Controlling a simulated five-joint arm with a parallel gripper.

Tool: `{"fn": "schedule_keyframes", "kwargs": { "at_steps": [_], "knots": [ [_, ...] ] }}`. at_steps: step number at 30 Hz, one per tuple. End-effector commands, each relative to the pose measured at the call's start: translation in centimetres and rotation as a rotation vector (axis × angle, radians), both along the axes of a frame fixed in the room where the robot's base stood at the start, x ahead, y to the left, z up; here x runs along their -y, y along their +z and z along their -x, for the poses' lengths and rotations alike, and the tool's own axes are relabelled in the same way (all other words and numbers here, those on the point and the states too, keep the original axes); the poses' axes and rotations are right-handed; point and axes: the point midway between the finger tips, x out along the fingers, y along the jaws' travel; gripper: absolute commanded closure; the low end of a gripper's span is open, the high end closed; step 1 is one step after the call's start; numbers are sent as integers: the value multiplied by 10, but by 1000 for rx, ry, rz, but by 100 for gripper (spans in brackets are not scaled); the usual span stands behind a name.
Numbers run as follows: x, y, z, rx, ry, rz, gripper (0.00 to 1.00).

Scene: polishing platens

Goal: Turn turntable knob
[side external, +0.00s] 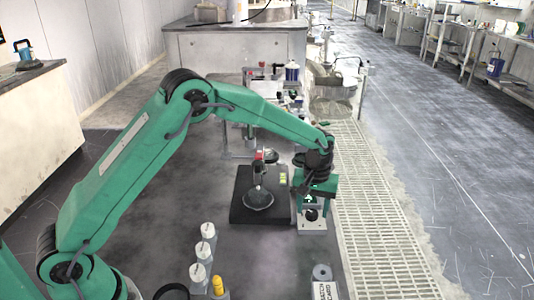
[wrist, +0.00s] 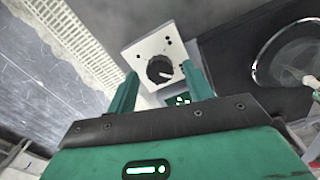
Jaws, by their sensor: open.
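A black round knob (wrist: 162,72) with a white pointer mark sits on a white control box (wrist: 136,50) in the wrist view. In the side view the knob (side external: 311,214) faces the camera side on the box (side external: 313,229), partly under my gripper. My gripper (wrist: 159,68) is open, with one green finger on each side of the knob. I cannot tell whether the fingers touch it. The turntable (side external: 240,214) is a black square base beside the box, with a round glassy disc (side external: 258,199); part of it shows in the wrist view (wrist: 221,47).
Several white-capped containers (side external: 208,232) and a yellow-topped one (side external: 220,286) stand at the front. A labelled box (side external: 322,284) is at the front right. A pale floor grating (side external: 382,230) runs along the right. Equipment and bottles (side external: 292,73) stand behind.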

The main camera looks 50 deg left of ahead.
Motion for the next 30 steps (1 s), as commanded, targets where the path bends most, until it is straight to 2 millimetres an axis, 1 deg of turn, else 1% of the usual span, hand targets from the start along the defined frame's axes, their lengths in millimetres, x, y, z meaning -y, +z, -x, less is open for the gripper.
{"fn": "schedule_keyframes", "kwargs": {
  "at_steps": [4, 13, 14, 18, 20, 21, 30],
  "knots": [
    [0, -9, 0, 0, 0, 0, 48],
    [0, -10, 0, 0, 0, 0, 48],
    [0, -10, 0, 0, 0, 0, 52],
    [0, -10, 0, 0, 0, 0, 80],
    [0, -10, 0, 0, 0, 0, 92],
    [0, -10, 0, 0, 0, 0, 93],
    [0, -9, 0, -1, -23, 0, 93]
  ]
}}
